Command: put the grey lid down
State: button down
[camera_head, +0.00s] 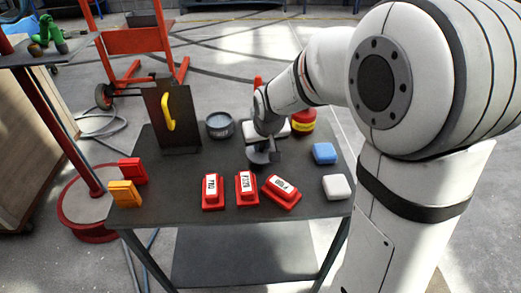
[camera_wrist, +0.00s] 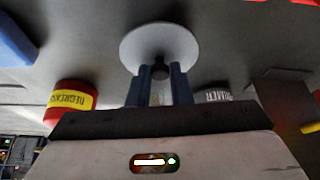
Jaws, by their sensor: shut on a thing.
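My gripper (camera_head: 262,148) is over the middle of the dark table, shut on the knob of the grey lid. The lid (camera_wrist: 160,40) is a round grey disc in the wrist view, with its dark knob between my two blue-grey fingers (camera_wrist: 159,88). In the head view the lid (camera_head: 260,158) is partly hidden by my gripper. I cannot tell whether it touches the table top. A round grey tin (camera_head: 219,126) stands behind and left of my gripper. In the wrist view this tin (camera_wrist: 213,95) carries a label that seems to read PRIMER.
A red tin with a yellow label (camera_head: 303,121) stands behind right. A blue block (camera_head: 324,153) and a white block (camera_head: 337,187) lie right. Three red labelled pieces (camera_head: 246,188) lie in front. A dark upright panel with a yellow handle (camera_head: 169,115) stands left. Bare table (camera_head: 175,180) shows left.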

notch_tip(320, 180, down, 2)
jog(key=shift+f, duration=0.1)
jog(key=c, duration=1.3)
grip_release()
